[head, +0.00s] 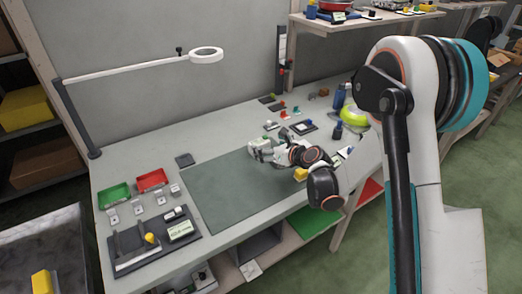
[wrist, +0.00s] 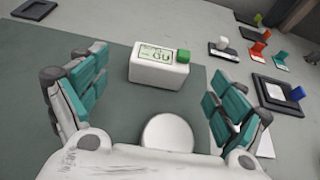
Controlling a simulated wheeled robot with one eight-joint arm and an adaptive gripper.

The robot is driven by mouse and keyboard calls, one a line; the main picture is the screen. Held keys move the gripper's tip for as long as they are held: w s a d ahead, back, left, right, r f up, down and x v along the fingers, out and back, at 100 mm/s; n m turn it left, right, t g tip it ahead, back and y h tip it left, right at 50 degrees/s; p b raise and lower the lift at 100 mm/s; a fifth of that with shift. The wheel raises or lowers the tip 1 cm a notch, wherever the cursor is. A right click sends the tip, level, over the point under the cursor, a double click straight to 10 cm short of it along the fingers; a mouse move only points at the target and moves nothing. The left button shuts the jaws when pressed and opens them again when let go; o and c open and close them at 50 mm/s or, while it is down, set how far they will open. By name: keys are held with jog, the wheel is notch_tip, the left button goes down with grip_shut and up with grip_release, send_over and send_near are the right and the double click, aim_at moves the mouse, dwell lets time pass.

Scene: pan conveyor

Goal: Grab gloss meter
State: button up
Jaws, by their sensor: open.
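The gloss meter (wrist: 155,72) is a small white box with a lit display reading "GU" and a green knob on its right end. In the wrist view it stands on the grey-green mat (wrist: 30,90) near the mat's edge, ahead of my gripper. My gripper (wrist: 158,84) is open, with one teal-padded finger on each side of the view. The meter shows between the fingers, toward their far ends, with visible gaps on both sides. In the head view my gripper (head: 262,151) is low over the right back part of the mat; the meter is hard to tell apart from the fingers there.
Right of the meter lie a black-framed plate (wrist: 279,93) with a blue knob and several small coloured-knob items. Green (head: 114,195) and red (head: 152,180) trays and a dark tray (head: 135,262) of instruments sit at the left. The mat's middle is clear.

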aim_at(259, 142)
jog(key=b+x, duration=0.3)
jog(key=x, duration=0.4)
jog(key=shift+w+f, duration=0.1)
jog(key=shift+w, duration=0.05)
jog(key=c, duration=1.4)
jog(key=shift+o, duration=0.2)
